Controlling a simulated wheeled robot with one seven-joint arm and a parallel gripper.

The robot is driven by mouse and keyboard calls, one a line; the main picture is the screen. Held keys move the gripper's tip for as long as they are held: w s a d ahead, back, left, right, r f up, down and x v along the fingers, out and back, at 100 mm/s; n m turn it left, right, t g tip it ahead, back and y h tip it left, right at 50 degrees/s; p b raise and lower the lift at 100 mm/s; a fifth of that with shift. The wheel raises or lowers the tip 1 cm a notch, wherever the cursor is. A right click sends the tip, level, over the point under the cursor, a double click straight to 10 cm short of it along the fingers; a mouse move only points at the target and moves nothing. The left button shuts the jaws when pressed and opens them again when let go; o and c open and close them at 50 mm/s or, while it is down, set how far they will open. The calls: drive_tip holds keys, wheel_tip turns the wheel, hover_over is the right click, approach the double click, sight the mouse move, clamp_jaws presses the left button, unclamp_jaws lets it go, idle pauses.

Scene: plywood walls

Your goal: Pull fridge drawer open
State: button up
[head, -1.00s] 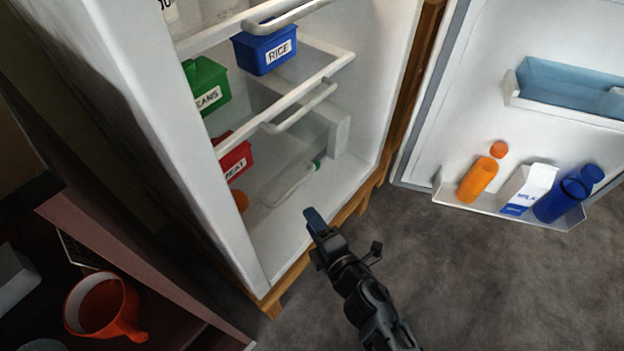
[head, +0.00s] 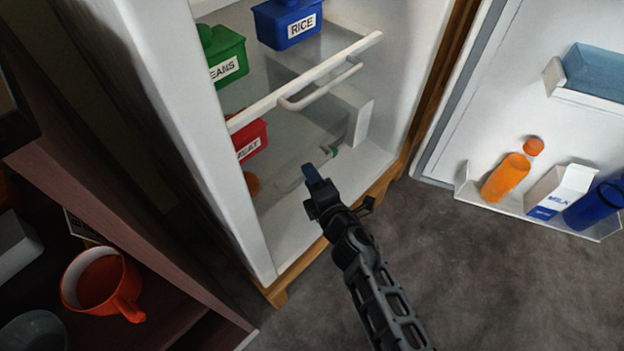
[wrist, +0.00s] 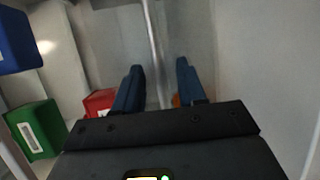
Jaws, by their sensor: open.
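The open fridge (head: 210,120) has a clear drawer with a white front rail (head: 310,80) and a white bar handle (head: 322,90). A green box (head: 222,60), a blue RICE box (head: 287,24) and a red box (head: 250,142) show inside. My gripper (head: 314,172) is open and empty, at the fridge opening, lower in the head picture than the handle and apart from it there. In the wrist view, a pale bar (wrist: 155,45) runs upright in the gap between the fingers. I cannot tell whether it lies between the jaws or beyond them.
The fridge door (head: 500,90) stands open at right, with an orange bottle (head: 505,178), a milk carton (head: 560,190) and a blue jug (head: 597,205) on its shelf. A dark shelf unit with an orange mug (head: 100,285) stands at left. Grey floor is free in front.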

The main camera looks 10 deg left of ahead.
clamp_jaws()
idle(0.6)
